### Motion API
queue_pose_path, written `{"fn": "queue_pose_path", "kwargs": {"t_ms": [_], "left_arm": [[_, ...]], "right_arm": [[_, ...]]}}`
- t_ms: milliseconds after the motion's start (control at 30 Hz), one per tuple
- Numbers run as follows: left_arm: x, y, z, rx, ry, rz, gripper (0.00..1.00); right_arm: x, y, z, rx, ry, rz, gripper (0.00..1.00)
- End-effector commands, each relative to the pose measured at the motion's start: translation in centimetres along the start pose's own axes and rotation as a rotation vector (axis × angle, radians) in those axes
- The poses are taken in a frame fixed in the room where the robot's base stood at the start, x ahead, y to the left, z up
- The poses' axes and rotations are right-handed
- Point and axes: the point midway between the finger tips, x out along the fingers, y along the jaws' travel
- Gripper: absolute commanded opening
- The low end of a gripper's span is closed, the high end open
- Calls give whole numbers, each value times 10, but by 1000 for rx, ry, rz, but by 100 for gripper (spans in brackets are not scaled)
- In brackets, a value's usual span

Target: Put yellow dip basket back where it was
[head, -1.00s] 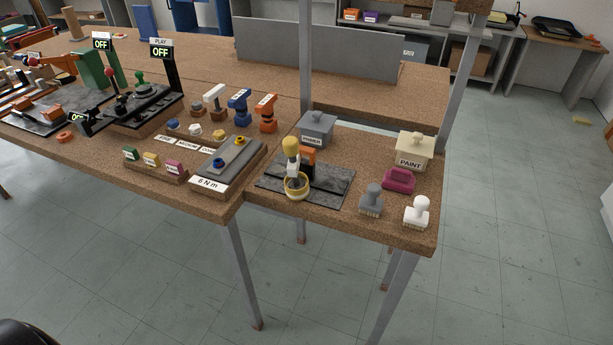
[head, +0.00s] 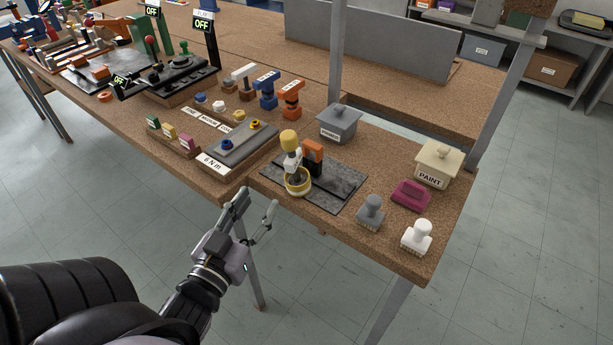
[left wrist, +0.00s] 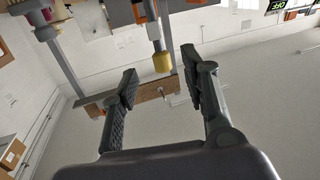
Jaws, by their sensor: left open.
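The yellow dip basket (head: 297,185) is a round yellow-rimmed cup on a dark slab (head: 325,196) on the near table. A white piece and a thick yellow knob (head: 289,140) stand upright above it. An orange block (head: 313,155) is close behind on the right. My left gripper (head: 258,201) is open and empty, off the table's front edge, below and left of the basket and apart from it. In the left wrist view its two fingers (left wrist: 159,65) are spread, with a yellow cylindrical end (left wrist: 162,62) beyond them; I cannot tell which part it is. My right gripper is out of view.
On the right stand a grey-lidded box (head: 338,124), a PAINT box (head: 438,165), a magenta block (head: 411,195), a grey stamp (head: 371,212) and a white stamp (head: 416,237). A grey torque block (head: 236,143) lies left. Floor in front is free.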

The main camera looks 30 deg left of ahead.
Motion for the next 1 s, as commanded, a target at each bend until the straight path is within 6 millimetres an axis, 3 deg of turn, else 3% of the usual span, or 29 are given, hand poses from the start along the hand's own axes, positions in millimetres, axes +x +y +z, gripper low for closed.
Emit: {"fn": "queue_pose_path", "kwargs": {"t_ms": [167, 600, 1000], "left_arm": [[23, 1, -1, 3, 7, 4, 42], [100, 1, -3, 3, 4, 2, 42], [135, 5, 0, 1, 2, 2, 42]], "right_arm": [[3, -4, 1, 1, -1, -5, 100], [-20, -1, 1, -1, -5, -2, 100], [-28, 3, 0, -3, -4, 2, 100]]}}
